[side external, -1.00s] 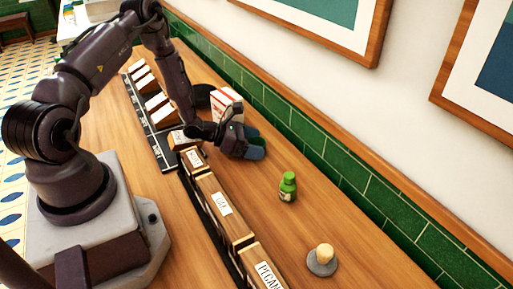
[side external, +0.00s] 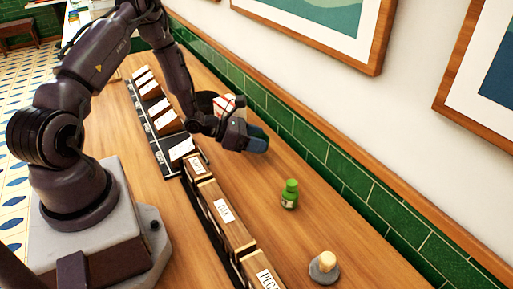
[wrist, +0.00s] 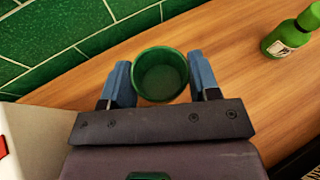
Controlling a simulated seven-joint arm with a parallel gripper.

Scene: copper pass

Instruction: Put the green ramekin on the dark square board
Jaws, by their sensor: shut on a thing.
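The green ramekin (wrist: 161,74) is between the two blue fingertips of my gripper (wrist: 162,84) in the wrist view, its open top facing the camera. My gripper is shut on it. In the side view my gripper (side external: 258,141) is over the wooden counter near the tiled wall, and only a sliver of green shows behind the fingers. I cannot make out a dark square board in either view.
A red-and-white box (side external: 229,104) stands close behind my gripper, with a dark object (side external: 207,98) beside it. A row of labelled wooden boxes (side external: 228,215) runs along the counter.

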